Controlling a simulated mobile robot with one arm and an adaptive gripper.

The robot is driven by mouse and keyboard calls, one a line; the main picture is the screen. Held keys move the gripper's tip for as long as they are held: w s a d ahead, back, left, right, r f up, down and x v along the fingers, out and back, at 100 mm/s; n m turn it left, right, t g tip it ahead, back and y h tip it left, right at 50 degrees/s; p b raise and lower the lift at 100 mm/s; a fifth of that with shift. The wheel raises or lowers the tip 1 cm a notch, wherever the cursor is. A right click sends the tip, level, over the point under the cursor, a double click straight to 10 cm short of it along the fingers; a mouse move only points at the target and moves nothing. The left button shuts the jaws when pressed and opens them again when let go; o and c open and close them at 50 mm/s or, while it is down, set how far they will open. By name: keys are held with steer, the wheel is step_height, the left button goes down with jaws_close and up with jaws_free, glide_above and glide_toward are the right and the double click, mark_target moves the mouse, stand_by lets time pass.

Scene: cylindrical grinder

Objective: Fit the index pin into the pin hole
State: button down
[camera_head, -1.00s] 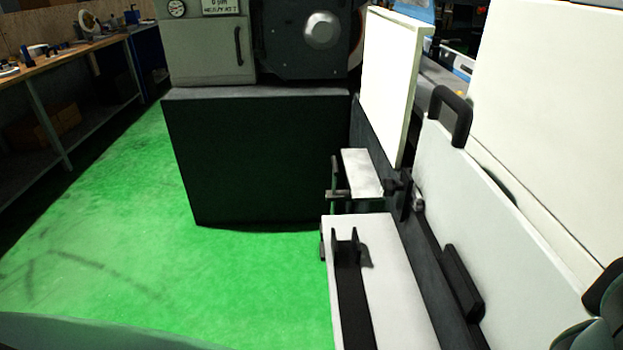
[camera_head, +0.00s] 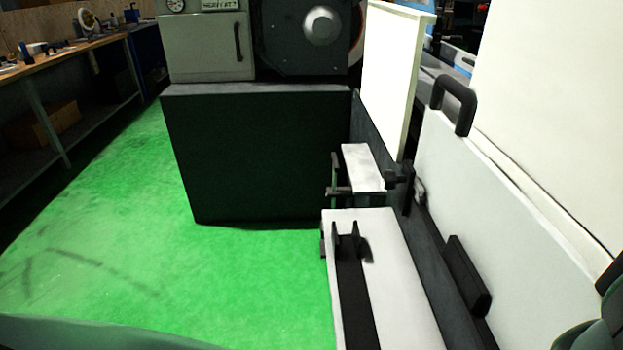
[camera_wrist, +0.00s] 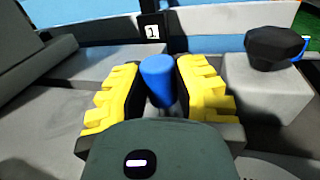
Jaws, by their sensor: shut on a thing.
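In the wrist view, a blue cylinder (camera_wrist: 157,72), which looks like the head of the index pin, stands between the two yellow-and-black fingers of my gripper (camera_wrist: 160,95). The fingers are shut on it from left and right. A narrow grey shank shows just below the blue part; its lower end is hidden behind my gripper's body. I cannot make out the pin hole, nor tell whether the pin is in it. A small black plate marked "1" (camera_wrist: 152,31) stands just behind the pin. The head view does not show my gripper or the pin.
In the wrist view, a black knob (camera_wrist: 275,47) on a grey block stands right of my gripper. In the head view, a white panel with a black handle (camera_head: 456,103) stands at right, a grinder (camera_head: 255,150) behind, and open green floor (camera_head: 150,260) lies left.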

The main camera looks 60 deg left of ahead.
steer(key=shift+f+b, duration=0.8)
steer(key=c, duration=0.8)
jaws_free()
steer(key=shift+s, duration=0.15)
steer(key=v, duration=1.1)
steer(key=shift+s+a, duration=0.1)
steer(key=shift+s, duration=0.25)
